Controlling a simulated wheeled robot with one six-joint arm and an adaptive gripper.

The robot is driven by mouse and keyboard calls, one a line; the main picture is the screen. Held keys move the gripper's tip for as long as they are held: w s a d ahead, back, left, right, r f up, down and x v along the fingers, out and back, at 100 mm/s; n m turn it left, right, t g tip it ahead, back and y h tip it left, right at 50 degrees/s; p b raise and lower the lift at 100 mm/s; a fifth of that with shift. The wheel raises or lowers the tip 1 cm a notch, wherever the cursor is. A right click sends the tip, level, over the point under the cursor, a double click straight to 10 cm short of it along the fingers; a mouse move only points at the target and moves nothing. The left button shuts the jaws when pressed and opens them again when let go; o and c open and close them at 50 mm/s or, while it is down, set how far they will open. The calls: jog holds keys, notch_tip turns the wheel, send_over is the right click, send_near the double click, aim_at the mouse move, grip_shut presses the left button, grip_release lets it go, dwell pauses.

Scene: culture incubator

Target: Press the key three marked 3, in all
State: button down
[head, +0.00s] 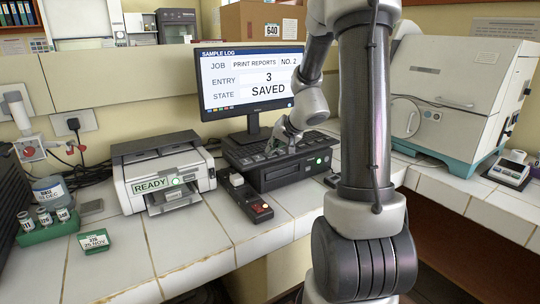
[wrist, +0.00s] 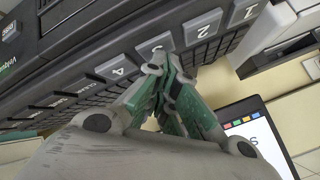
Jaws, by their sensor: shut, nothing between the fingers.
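The key marked 3 (wrist: 154,45) is a grey key in a row on a black keyboard unit (head: 290,174). Keys marked 2 (wrist: 203,27), 1 (wrist: 246,11) and 4 (wrist: 117,67) are beside it. My gripper (wrist: 166,72) is shut and empty, its green-and-grey fingertips at the near edge of key 3, covering part of it. I cannot tell whether they touch it. In the head view my gripper (head: 275,148) is low over the unit and the key markings are unreadable.
A printer (head: 164,176) marked READY with a green light stands left of the unit. A small black box with a red switch (head: 256,207) lies between them. A white incubator-like cabinet (head: 455,95) stands right. Labelled vials (head: 45,217) stand at the left.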

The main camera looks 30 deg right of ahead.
jog(key=shift+r, duration=0.8)
jog(key=shift+r, duration=0.1)
jog(key=shift+r, duration=2.4)
